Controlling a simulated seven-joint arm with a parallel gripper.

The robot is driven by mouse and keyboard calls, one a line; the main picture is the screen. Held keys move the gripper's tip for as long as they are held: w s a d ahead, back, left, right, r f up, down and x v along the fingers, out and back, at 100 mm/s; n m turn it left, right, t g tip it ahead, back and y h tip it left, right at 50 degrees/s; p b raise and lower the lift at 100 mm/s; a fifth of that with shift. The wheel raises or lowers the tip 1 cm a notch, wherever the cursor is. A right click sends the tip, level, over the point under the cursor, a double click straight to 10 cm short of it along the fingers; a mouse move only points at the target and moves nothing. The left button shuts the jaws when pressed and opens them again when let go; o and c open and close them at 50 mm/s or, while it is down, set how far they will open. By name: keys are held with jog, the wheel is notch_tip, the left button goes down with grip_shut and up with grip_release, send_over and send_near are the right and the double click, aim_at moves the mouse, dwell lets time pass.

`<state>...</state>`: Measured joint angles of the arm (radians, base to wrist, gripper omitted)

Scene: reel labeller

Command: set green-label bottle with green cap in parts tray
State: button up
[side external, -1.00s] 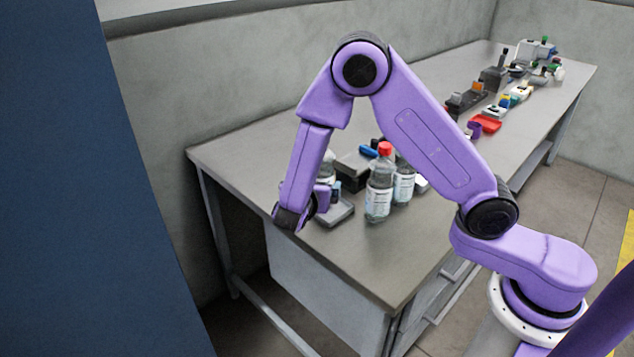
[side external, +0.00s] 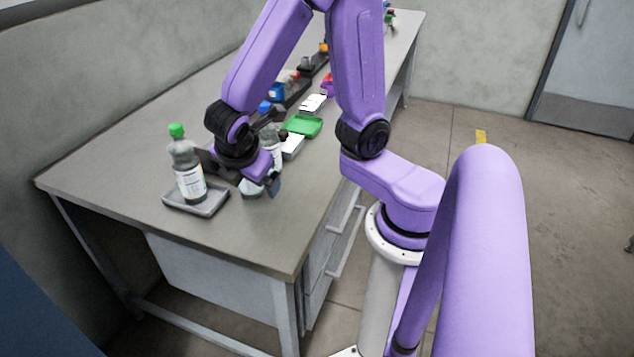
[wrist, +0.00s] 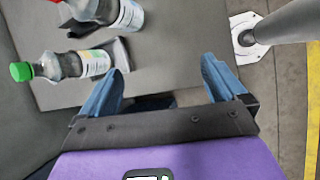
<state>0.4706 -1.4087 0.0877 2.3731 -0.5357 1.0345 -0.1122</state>
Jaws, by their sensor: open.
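The bottle with the green cap (side external: 188,172) stands upright on the parts tray (side external: 210,206), a shallow grey tray near the table's front left. My gripper (side external: 262,188) is to the right of the bottle and tray, apart from the bottle. In the wrist view its blue fingers (wrist: 162,70) are spread with nothing between them.
Another clear bottle (side external: 271,150) stands just behind my gripper, partly hidden; a bottle (wrist: 125,14) also shows at the top of the wrist view. A green tray (side external: 303,126) and several small items line the table further back. The front tabletop (side external: 245,240) is clear.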

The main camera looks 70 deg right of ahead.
jog(key=s+r+m+g+y, duration=0.1)
jog(key=s+y, duration=0.2)
jog(key=s, duration=0.4)
jog(key=s+a+r+m+g+y, duration=0.1)
jog(key=s+m+y, duration=0.1)
jog(key=s, duration=0.5)
jog(key=shift+r+m+y, duration=0.3)
jog(key=shift+r+y, duration=0.05)
jog(key=shift+y, duration=0.05)
